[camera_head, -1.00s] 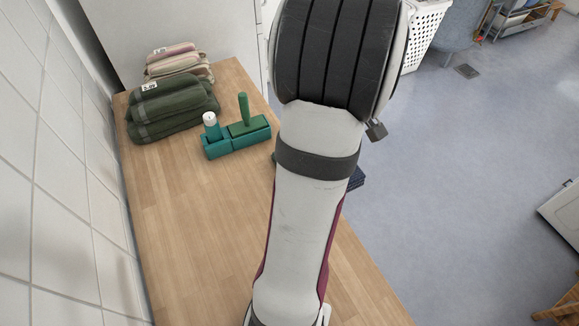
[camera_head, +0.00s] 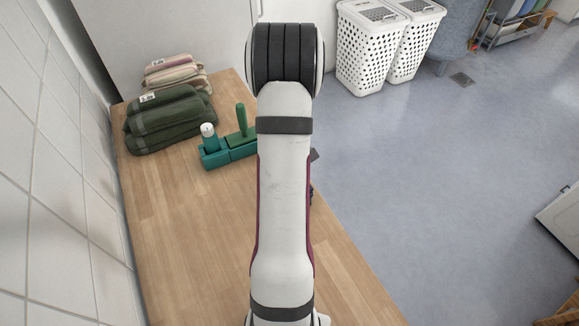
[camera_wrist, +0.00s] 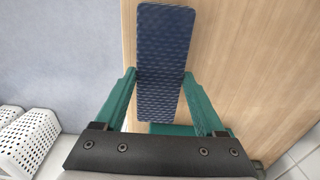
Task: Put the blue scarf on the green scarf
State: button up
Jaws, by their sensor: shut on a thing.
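The blue scarf (camera_wrist: 163,45) is a flat, folded, dark blue patterned strip in the wrist view. My gripper (camera_wrist: 159,75) has green fingers, one on each side of the scarf, and is shut on it. The scarf is over the wooden counter near its edge; its height is hard to tell. In the head view my arm hides most of the gripper and scarf. The green scarf (camera_head: 170,122) is dark green, folded thick with a white tag, and lies on the counter's far left by the tiled wall.
A teal caddy (camera_head: 229,154) with a white-capped bottle (camera_head: 208,131) and a green-handled brush (camera_head: 241,119) stands right of the green scarf. Pink and beige folded cloths (camera_head: 174,72) lie behind it. White baskets (camera_head: 370,50) stand on the floor. The near counter (camera_head: 185,235) is clear.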

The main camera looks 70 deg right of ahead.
jog(key=o, duration=1.4)
notch_tip(320, 180, up, 12)
jog(key=w+a+r+n, duration=0.1)
jog(key=w+a+r, duration=0.3)
jog(key=w+a, duration=0.6)
jog(key=a+r+n+y, duration=0.1)
jog(key=a+r+n, duration=0.1)
jog(key=a, duration=1.9)
jog(key=shift+y, duration=0.4)
jog(key=s+a, duration=0.2)
jog(key=a, duration=0.1)
jog(key=s+a+f, duration=0.1)
jog(key=s+a, duration=0.2)
jog(key=a, duration=0.1)
jog(key=s+a, duration=0.3)
jog(key=a, duration=0.1)
jog(key=shift+s+f, duration=0.15)
